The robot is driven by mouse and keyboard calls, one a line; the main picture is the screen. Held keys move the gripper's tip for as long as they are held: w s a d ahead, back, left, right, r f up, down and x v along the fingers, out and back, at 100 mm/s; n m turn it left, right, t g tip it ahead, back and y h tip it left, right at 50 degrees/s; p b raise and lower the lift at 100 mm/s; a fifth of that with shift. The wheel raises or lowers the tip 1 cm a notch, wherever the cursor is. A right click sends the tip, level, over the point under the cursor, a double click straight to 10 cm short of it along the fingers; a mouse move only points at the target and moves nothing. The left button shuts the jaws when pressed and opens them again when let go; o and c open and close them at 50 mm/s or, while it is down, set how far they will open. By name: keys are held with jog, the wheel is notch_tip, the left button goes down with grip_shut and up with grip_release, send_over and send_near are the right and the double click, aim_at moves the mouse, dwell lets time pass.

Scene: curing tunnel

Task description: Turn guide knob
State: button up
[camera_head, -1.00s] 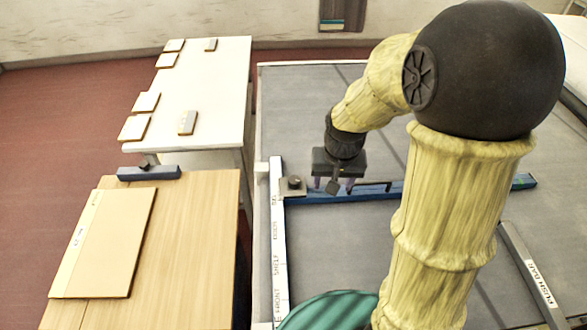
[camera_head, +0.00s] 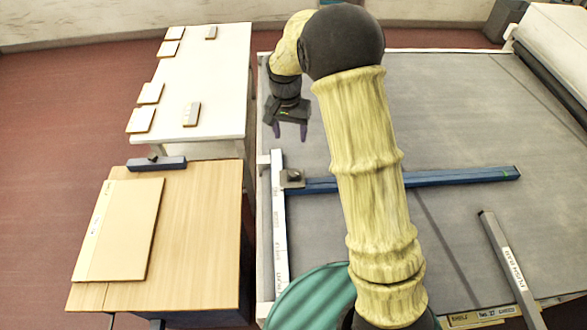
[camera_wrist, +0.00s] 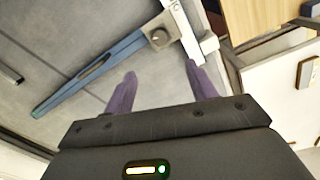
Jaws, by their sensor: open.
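The guide knob (camera_head: 293,176) is a small dark knob on a grey block, where the blue guide bar (camera_head: 420,179) meets the white rail (camera_head: 279,225). In the wrist view the knob (camera_wrist: 159,37) shows beyond my fingertips, above the gap between them. My gripper (camera_head: 290,135) is open and empty, with two purple fingers apart. It hangs over the grey belt, behind the knob in the head view, and does not touch it. The open fingers also show in the wrist view (camera_wrist: 160,72).
A wooden table with a board (camera_head: 122,230) stands at the left. A white table (camera_head: 205,75) with several small tiles is behind it. A grey push bar (camera_head: 510,268) lies on the belt (camera_head: 450,110) at the right. A green round thing (camera_head: 310,300) is at the front.

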aim_at(294, 173)
jog(key=f+b, duration=0.4)
jog(key=f, duration=0.1)
jog(key=f+b, duration=0.5)
jog(key=f, duration=0.1)
jog(key=d+f+b, duration=0.1)
jog(key=f+b, duration=0.3)
jog(key=f, duration=0.2)
jog(key=shift+s+f, duration=0.15)
jog(key=shift+f, duration=0.1)
jog(key=c, duration=1)
jog(key=shift+r, duration=0.1)
